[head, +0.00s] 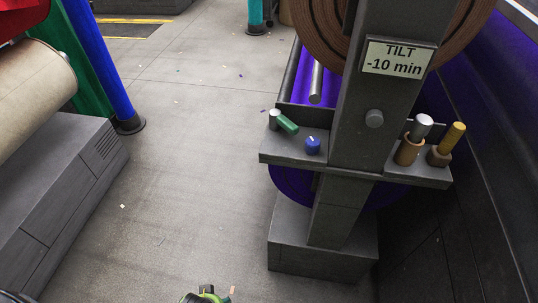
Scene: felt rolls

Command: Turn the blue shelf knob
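The blue shelf knob (313,145) is a small blue cap with a pale mark on top. It sits on the left part of the dark grey shelf (280,157), which is fixed to a grey post. A green cylinder (287,124) lies tilted just left of the knob, beside a small grey-capped piece (274,115). A green and black part shows at the bottom edge of the head view, well below the shelf and apart from it. I make out no gripper fingers there, and neither gripper can be identified.
The grey post (345,150) carries a "TILT -10 min" sign (399,57) and a round grey knob (374,118). Two handled tools, one grey-topped (409,150) and one yellow (445,146), stand on the shelf's right part. Open floor (190,170) lies left; a cream roll (35,85) is beyond.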

